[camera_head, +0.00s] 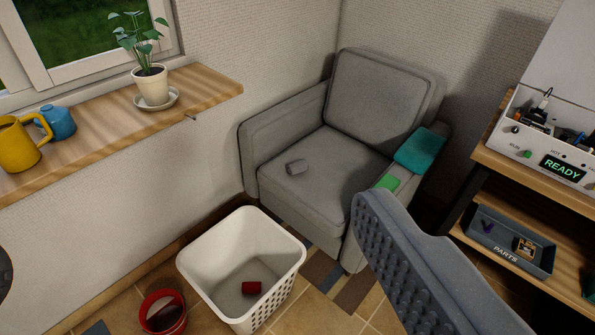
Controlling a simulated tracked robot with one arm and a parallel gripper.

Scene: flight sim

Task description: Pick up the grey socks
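One grey finger of my gripper (420,265), with a studded inner pad, shows at the lower right, in front of the chair's right side. Its pad is bare and touches nothing. The other finger is not clearly in view.
A white basket (206,240) with a red bundle (251,288) stands before the chair, beside a red bucket (162,312). Teal (421,150) and green (388,182) cloths lie on the right armrest. A wooden shelf unit (535,190) stands right; a sill (105,130) with a plant (152,85) is left.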

